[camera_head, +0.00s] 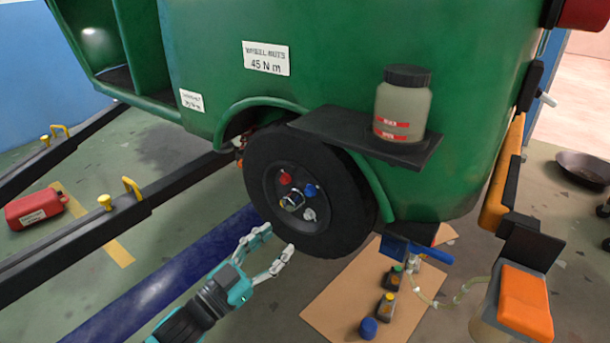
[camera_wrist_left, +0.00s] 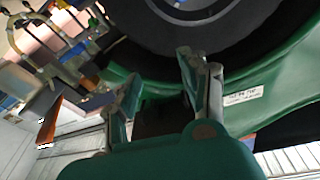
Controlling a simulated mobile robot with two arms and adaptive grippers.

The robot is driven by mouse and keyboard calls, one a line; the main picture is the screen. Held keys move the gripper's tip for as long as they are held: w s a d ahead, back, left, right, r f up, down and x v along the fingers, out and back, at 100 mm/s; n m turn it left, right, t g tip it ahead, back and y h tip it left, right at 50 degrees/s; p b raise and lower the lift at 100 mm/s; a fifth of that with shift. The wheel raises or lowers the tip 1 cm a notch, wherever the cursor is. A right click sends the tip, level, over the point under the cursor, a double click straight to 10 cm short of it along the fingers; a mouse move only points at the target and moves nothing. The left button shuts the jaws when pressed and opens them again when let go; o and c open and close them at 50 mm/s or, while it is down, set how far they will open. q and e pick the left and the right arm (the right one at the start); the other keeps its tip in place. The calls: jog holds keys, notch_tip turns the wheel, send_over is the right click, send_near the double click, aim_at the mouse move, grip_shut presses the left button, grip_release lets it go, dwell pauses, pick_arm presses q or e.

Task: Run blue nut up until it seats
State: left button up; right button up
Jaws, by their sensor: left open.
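The blue nut (camera_head: 310,190) sits at the upper right of the wheel hub (camera_head: 291,201), on a black tyre (camera_head: 332,226) under the green body. A red nut (camera_head: 285,178) and a pale grey nut (camera_head: 309,214) are on the same hub. How far the blue nut is threaded cannot be told. My left gripper (camera_head: 271,249) is open and empty, in front of the tyre's lower left and below the hub. In the left wrist view its two fingers (camera_wrist_left: 158,85) are spread, with the tyre (camera_wrist_left: 190,30) beyond them. My right gripper is not in view.
A black shelf (camera_head: 345,133) with a jar (camera_head: 401,105) juts out above the wheel. A cardboard sheet (camera_head: 350,290) with small bottles lies on the floor at the lower right. A blue beam (camera_head: 165,285) and dark lift rails (camera_head: 90,245) lie to the left.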

pick_arm(q)
jog(key=w+a+f+y+p, duration=0.1)
jog(key=w+a+y, duration=0.2)
jog(key=w+a, duration=0.1)
send_near(308, 192)
jog(key=shift+n, duration=0.4)
jog(key=b+x, duration=0.2)
jog(key=x, duration=0.4)
jog(key=shift+r, duration=0.1)
jog(key=shift+b+x, duration=0.4)
jog(key=shift+x, duration=0.5)
jog(key=shift+w+d, duration=0.25)
jog(key=shift+w, duration=0.05)
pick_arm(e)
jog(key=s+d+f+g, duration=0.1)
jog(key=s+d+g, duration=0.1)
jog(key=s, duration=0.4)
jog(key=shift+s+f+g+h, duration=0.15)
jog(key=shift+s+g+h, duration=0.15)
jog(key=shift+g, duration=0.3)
pick_arm(q)
grip_shut()
